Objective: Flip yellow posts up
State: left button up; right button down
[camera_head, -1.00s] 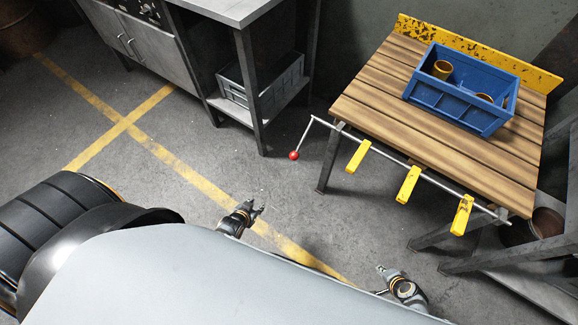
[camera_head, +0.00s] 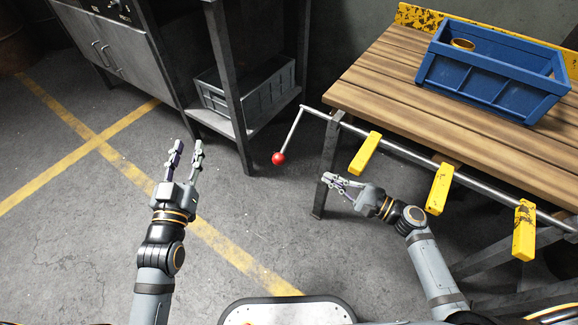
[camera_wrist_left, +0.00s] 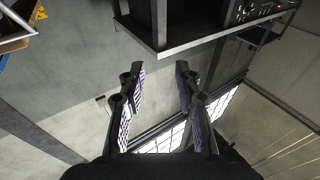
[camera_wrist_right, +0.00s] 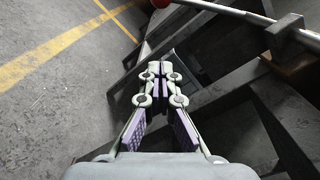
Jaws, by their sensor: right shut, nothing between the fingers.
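Three yellow posts hang down from a metal rod (camera_head: 405,153) along the front edge of a wooden-topped table: a left post (camera_head: 365,153), a middle post (camera_head: 439,189) and a right post (camera_head: 524,230). A crank with a red ball knob (camera_head: 279,158) hangs at the rod's left end. My right gripper (camera_head: 327,180) is shut and empty, below and left of the left post, near the table leg. It also shows shut in the right wrist view (camera_wrist_right: 160,68). My left gripper (camera_head: 188,146) is open and empty over the floor, left of the red knob.
A blue crate (camera_head: 490,85) with a yellow cylinder (camera_head: 463,44) stands on the wooden table (camera_head: 385,85). A grey crate (camera_head: 245,95) sits on a shelf at the back left, beside a metal cabinet (camera_head: 130,60). The floor on the left is clear.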

pick_arm(q)
jog(key=shift+r, duration=0.1)
